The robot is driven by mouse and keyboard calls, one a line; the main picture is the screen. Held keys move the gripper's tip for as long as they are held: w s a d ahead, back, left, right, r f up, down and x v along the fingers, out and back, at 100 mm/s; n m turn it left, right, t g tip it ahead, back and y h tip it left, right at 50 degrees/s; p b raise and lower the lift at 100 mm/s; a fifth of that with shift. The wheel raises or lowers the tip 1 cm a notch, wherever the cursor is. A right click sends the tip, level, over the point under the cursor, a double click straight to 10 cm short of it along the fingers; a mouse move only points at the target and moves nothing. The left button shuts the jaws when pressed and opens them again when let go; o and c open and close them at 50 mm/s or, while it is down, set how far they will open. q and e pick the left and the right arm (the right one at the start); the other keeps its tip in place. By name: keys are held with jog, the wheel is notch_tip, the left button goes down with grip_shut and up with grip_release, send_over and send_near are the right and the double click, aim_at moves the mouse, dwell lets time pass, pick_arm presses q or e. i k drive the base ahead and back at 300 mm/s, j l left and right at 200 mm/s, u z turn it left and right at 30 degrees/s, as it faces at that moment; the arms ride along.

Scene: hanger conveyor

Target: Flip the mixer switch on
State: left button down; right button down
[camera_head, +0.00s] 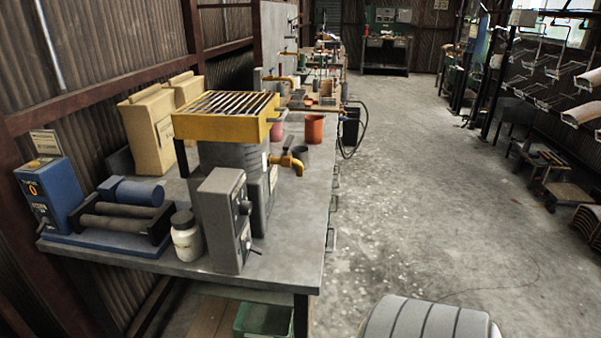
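A machine that looks like the mixer stands at the near end of the grey workbench (298,262). It has a yellow slatted top (226,104), a grey body and a yellow tap (288,161) on its right side. A grey control box (222,218) stands upright in front of it. Its right-hand face carries dark round knobs (245,207) and, lower down, a small switch lever (254,249) that sticks out to the right. I cannot tell the lever's on or off position at this size. Neither of my grippers is in view.
A white jar (186,239) stands just left of the control box. A blue roller machine (120,218) and a blue box (49,196) are further left. An orange bucket (314,129) stands behind the tap. The concrete floor (420,190) right of the bench is open.

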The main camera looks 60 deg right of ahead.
aim_at(248, 247)
jog(key=z, duration=1.45)
